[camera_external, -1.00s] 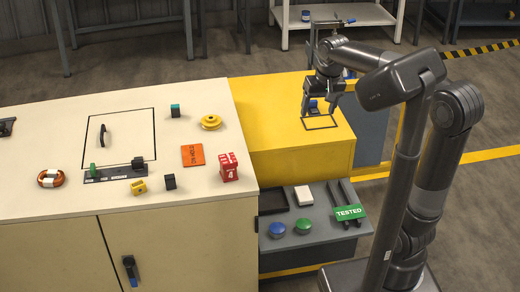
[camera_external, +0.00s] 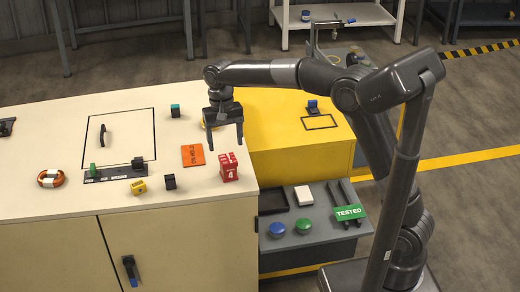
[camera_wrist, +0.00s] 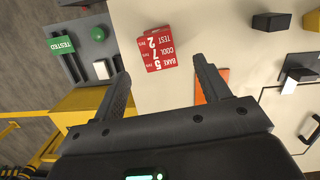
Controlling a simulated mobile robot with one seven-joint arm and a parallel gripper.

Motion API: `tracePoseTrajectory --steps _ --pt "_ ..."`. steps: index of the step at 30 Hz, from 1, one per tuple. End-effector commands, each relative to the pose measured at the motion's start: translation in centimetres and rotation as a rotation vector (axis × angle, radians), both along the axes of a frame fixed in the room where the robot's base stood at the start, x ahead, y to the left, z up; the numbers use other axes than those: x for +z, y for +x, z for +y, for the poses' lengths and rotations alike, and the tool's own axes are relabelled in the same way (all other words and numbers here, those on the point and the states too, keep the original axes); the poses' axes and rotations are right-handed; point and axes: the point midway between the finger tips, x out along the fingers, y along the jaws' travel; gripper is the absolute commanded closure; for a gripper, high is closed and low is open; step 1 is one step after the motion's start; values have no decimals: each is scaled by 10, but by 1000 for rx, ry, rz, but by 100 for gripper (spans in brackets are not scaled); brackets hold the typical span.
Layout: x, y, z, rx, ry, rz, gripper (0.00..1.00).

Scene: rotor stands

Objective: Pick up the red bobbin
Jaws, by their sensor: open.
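I cannot make out a red bobbin in either view. A coil of orange-red wire with white bands (camera_external: 51,179) lies at the left of the cream bench top. A yellow bobbin seen earlier is now hidden behind my gripper (camera_external: 226,148) in the external view. My gripper points down, open and empty, above the bench's right part. In the wrist view my gripper (camera_wrist: 162,78) has its fingers spread, with bare bench and the yellow block's edge beyond them.
A red printed block (camera_external: 229,167) stands close to the gripper and also shows in the wrist view (camera_wrist: 166,48). An orange plate (camera_external: 193,155) lies beside it. A yellow block (camera_external: 285,135) adjoins the bench, with a blue item (camera_external: 313,107) on top. A grey tray (camera_external: 330,243) sits lower.

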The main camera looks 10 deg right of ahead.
Motion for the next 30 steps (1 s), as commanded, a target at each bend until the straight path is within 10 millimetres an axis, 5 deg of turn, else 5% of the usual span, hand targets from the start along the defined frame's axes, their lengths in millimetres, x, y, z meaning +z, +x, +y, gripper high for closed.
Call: tracePoseTrajectory --steps 18,30 --pt "-75 -11 -4 2 -1 0 31" --pt "-83 -11 -4 1 0 -1 37"
